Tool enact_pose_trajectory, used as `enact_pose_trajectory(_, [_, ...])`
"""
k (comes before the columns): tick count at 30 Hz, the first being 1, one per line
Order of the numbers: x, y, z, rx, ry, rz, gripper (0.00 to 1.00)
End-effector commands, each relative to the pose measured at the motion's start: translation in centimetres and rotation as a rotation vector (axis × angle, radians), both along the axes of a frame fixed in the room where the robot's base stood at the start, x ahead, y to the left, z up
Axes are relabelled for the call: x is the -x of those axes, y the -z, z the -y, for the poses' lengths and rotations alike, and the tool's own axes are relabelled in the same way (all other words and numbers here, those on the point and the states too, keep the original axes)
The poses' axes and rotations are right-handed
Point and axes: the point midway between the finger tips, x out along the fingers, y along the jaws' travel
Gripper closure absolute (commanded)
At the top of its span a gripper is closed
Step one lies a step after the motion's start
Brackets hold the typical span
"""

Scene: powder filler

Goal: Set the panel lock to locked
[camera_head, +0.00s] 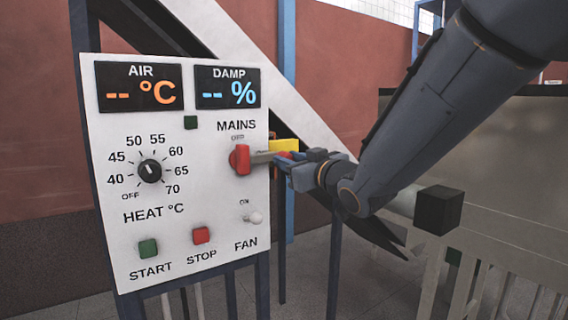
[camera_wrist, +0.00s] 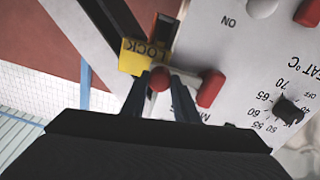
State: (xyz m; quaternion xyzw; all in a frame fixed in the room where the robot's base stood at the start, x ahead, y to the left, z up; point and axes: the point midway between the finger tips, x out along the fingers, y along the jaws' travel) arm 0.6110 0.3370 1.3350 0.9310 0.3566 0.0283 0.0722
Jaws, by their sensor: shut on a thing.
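The yellow panel lock (camera_wrist: 133,58), lettered LOCK, sits at the edge of the white control panel (camera_head: 190,270). In the head view the yellow lock (camera_head: 284,145) shows just right of the red mains switch, partly hidden by my gripper. A round red knob (camera_wrist: 160,79) stands at the lock in the wrist view. My gripper (camera_wrist: 162,80) has its two dark fingers on either side of this knob and is shut on it. In the head view my gripper (camera_head: 285,158) reaches in from the right. I cannot tell from the frames which setting the lock is in.
The red mains switch (camera_head: 240,159) is close to my gripper's left; it also shows in the wrist view (camera_wrist: 210,88). The heat dial (camera_head: 150,171), green start button (camera_head: 148,249), red stop button (camera_head: 201,235) and fan switch (camera_head: 256,218) are on the panel. A blue post (camera_head: 287,60) stands behind.

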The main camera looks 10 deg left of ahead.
Motion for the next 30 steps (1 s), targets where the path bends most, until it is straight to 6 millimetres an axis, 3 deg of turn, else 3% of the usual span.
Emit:
enact_pose_trajectory(4, [0.3,0.1,-0.3,0.003,-0.008,0.0,1.0])
enact_pose_trajectory(5, [0.3,0.1,-0.3,0.003,-0.008,0.0,0.68])
enact_pose_trajectory(8, [0.2,0.1,-0.3,0.003,-0.007,0.0,0.54])
enact_pose_trajectory(20, [0.6,0.0,0.3,0.002,-0.004,0.001,0.54])
enact_pose_trajectory(30, [3.9,0.1,3.4,0.002,-0.003,0.002,0.54])
